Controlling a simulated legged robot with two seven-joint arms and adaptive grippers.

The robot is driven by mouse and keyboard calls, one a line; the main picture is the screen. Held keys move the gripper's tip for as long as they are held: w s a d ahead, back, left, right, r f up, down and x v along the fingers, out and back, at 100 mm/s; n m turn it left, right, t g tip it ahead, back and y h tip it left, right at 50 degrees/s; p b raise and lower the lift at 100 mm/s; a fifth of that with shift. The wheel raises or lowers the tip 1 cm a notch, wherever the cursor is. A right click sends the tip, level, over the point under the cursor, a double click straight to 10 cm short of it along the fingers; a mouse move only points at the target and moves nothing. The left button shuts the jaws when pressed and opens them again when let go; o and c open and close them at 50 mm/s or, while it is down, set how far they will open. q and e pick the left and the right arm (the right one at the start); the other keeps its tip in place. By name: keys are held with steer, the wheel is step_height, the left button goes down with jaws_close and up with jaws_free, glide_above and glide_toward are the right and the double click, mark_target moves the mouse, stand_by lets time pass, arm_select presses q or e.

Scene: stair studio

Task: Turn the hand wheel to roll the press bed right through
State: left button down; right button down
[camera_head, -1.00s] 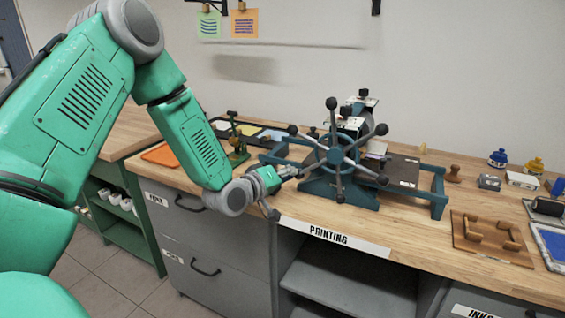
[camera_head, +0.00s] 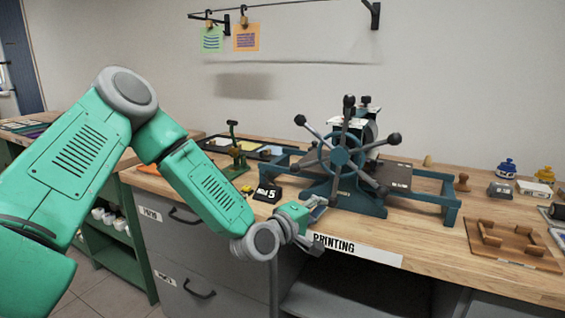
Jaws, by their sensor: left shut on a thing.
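My left gripper (camera_head: 318,204) comes in from the left at the wheel's lower left. It is shut on the wheel at a lower spoke; the exact contact is small and partly hidden by its fingers. My right gripper is out of view.
The teal press frame (camera_head: 449,208) extends right. A black "No 5" block (camera_head: 267,191) and a green clamp-like tool (camera_head: 235,158) stand left of the wheel. A brown wooden jig (camera_head: 512,246) lies at right. Bare bench top lies between frame and jig.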

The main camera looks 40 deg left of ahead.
arm_select(q)
steer(key=shift+w+d+f, duration=0.1)
steer(key=shift+d+f, duration=0.2)
steer(key=shift+d, duration=0.05)
steer(key=shift+w, duration=0.1)
